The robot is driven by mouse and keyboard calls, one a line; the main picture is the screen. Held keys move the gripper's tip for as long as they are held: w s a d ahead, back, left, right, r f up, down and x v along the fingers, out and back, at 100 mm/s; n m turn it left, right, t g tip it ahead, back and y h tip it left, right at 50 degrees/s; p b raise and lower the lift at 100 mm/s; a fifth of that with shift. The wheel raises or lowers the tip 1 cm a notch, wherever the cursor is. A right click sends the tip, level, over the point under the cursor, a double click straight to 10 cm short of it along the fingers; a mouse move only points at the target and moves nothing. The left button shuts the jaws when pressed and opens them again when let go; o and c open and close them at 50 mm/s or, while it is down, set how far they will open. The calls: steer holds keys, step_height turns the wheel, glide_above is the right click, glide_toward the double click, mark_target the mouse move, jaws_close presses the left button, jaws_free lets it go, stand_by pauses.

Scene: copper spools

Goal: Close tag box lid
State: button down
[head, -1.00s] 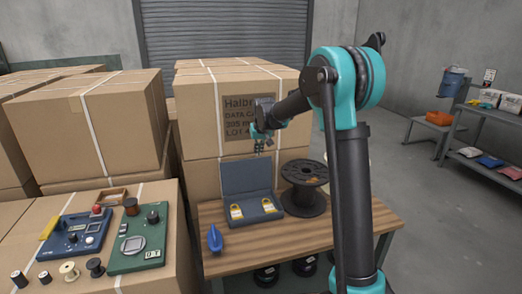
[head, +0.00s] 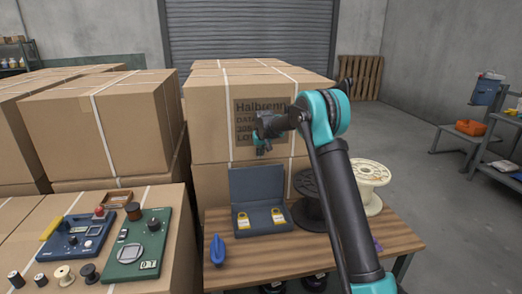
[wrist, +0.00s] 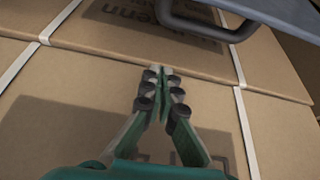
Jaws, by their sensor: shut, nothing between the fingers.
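The tag box (head: 262,222) is a dark blue-grey case on the wooden table. Its lid (head: 257,184) stands open, roughly upright at the back. Two yellow-and-white tags (head: 243,221) lie in its base. My gripper (head: 261,152) is above the lid, in front of the labelled carton, empty with its fingers together. In the wrist view the gripper (wrist: 155,72) points at the carton face. A grey edge with a rounded loop (wrist: 225,30) shows at the top of that view; I cannot tell for sure what it belongs to.
The wooden table (head: 330,247) also holds a blue pointed object (head: 217,250), a dark spool (head: 308,200) partly behind my arm, and a cream spool (head: 371,182). Strapped cartons (head: 210,110) stand behind. Green and blue devices (head: 135,246) lie on a carton at left.

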steer(key=shift+s+d+f, duration=0.2)
steer(key=shift+s+f, duration=0.5)
steer(key=shift+s+d+f, duration=0.2)
steer(key=shift+s+f, duration=0.45)
steer(key=shift+s, duration=0.05)
steer(key=shift+s, duration=0.1)
